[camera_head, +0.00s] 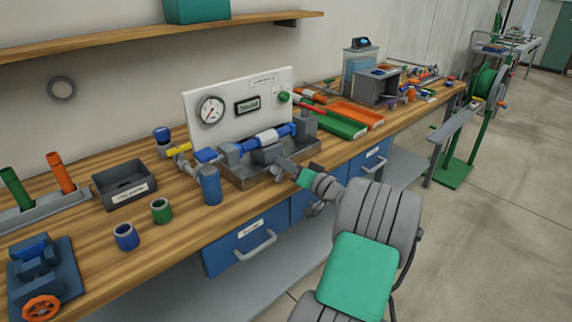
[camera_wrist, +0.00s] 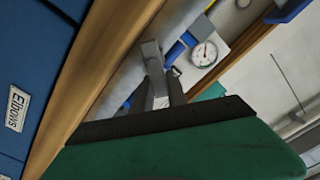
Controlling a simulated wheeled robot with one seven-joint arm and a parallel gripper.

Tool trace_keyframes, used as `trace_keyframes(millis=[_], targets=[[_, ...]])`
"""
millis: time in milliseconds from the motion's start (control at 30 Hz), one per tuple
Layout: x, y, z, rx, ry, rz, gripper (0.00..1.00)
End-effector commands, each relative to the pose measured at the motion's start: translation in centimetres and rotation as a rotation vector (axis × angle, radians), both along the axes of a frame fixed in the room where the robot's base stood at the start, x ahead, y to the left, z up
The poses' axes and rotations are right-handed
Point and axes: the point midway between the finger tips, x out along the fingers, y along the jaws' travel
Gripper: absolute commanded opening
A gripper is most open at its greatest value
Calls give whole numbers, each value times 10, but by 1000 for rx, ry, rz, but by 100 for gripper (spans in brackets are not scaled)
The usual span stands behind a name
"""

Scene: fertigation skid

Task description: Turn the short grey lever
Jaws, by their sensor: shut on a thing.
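My gripper (camera_head: 284,167) reaches over the front edge of a grey metal tray (camera_head: 241,183) on the bench. Its jaws are shut on what looks like the short grey lever (camera_head: 267,155), in front of the blue pipe (camera_head: 285,131) with a white sleeve. In the wrist view my gripper (camera_wrist: 165,92) shows beyond its green body, with a light grey piece at its tip that I take for the lever (camera_wrist: 151,55). The jaws hide part of the lever, so its exact angle is hard to tell.
A white panel with a gauge (camera_head: 210,110) stands behind the tray. A blue cylinder (camera_head: 211,186) and a yellow handle (camera_head: 180,149) are to the left. Green (camera_head: 341,124) and orange (camera_head: 358,114) trays lie to the right. Blue drawers (camera_head: 245,243) with handles are below the bench edge.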

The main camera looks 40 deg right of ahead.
Motion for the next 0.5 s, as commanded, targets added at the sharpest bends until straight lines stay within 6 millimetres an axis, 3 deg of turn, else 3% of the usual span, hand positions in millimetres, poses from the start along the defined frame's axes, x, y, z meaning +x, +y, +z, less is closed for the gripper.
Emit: trace_keyframes(millis=[500], targets=[[0, 4, -4, -138, -4, -1, 0]])
